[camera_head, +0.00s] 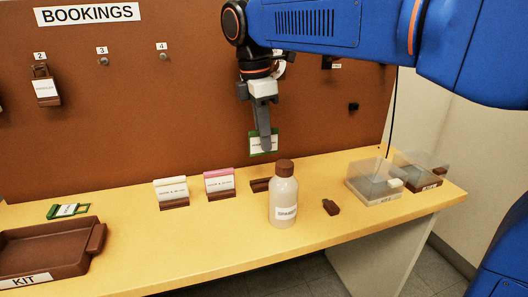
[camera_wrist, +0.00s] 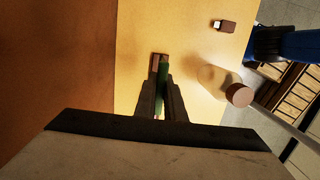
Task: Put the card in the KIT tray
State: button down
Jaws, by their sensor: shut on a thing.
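My gripper (camera_head: 265,146) is shut on a green-edged card (camera_head: 257,142) with a white label, and holds it upright above the table, over a small brown holder (camera_head: 260,185). In the wrist view the card (camera_wrist: 163,80) shows edge-on as a green strip between the fingers (camera_wrist: 162,100), with the brown holder (camera_wrist: 154,63) beyond it. The brown KIT tray (camera_head: 45,250) is at the front left of the table, far to the left of my gripper. Its visible floor is empty, and the left end is cut off.
A brown-capped bottle (camera_head: 284,200) stands close in front of the holder. Two cards stand in holders, one pink-topped (camera_head: 219,184) and one cream-topped (camera_head: 171,192). A green piece (camera_head: 68,210) lies behind the tray. Clear boxes (camera_head: 374,182) stand at the right; the brown BOOKINGS board (camera_head: 190,130) rises behind.

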aim_at(44, 256)
jog(key=k+j, duration=0.15)
jog(key=j, duration=0.2)
jog(key=k+j, duration=0.1)
jog(key=j, duration=0.3)
jog(key=k+j, duration=0.15)
jog(key=j, duration=0.2)
jog(key=k+j, duration=0.1)
jog(key=j, duration=0.3)
jog(key=k+j, duration=0.15)
jog(key=j, duration=0.2)
jog(key=k+j, duration=0.1)
jog(key=j, duration=0.25)
